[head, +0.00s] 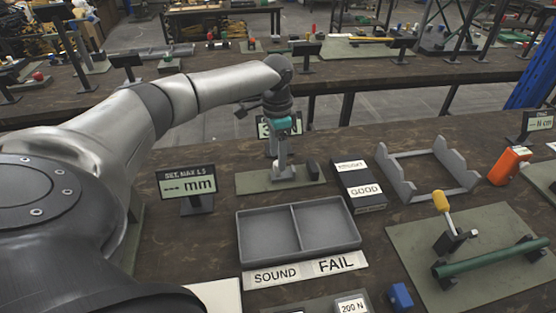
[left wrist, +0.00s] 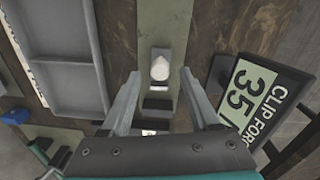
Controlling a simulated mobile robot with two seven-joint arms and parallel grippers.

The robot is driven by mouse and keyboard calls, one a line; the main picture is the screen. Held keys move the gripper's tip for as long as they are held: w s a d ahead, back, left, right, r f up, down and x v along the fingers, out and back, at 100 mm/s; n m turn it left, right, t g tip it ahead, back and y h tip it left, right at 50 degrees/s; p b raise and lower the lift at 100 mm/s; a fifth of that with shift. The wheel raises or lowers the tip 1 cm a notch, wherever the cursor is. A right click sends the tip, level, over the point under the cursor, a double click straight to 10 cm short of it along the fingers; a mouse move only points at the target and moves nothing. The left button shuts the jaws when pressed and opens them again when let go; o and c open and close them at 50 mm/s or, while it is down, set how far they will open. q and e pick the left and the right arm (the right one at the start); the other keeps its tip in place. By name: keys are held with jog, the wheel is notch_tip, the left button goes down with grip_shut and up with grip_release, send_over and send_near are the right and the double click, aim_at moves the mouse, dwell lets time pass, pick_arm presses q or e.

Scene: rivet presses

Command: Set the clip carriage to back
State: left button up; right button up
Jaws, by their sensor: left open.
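A narrow green base plate (head: 250,182) lies on the bench beyond the grey tray. It also shows as a green strip in the left wrist view (left wrist: 164,18). On it are a small grey block with a pale rounded top (left wrist: 160,67) and a dark upright block (head: 312,170). I cannot tell for sure which part is the clip carriage. My left gripper (head: 283,168) points down over the plate. In the left wrist view the gripper (left wrist: 159,78) is open, its fingers apart on either side of the pale-topped block. It holds nothing. My right gripper is not in view.
A "mm" display (head: 187,185) stands left of the plate. A clip force display (left wrist: 266,100) stands behind it. The GOOD box (head: 345,172) is close on the right. The two-part tray (head: 243,235) lies in front. A yellow-handled press (head: 443,215) is further right.

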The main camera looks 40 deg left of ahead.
pick_arm(q)
jog(key=shift+f, duration=1.25)
grip_shut()
dwell(0.5)
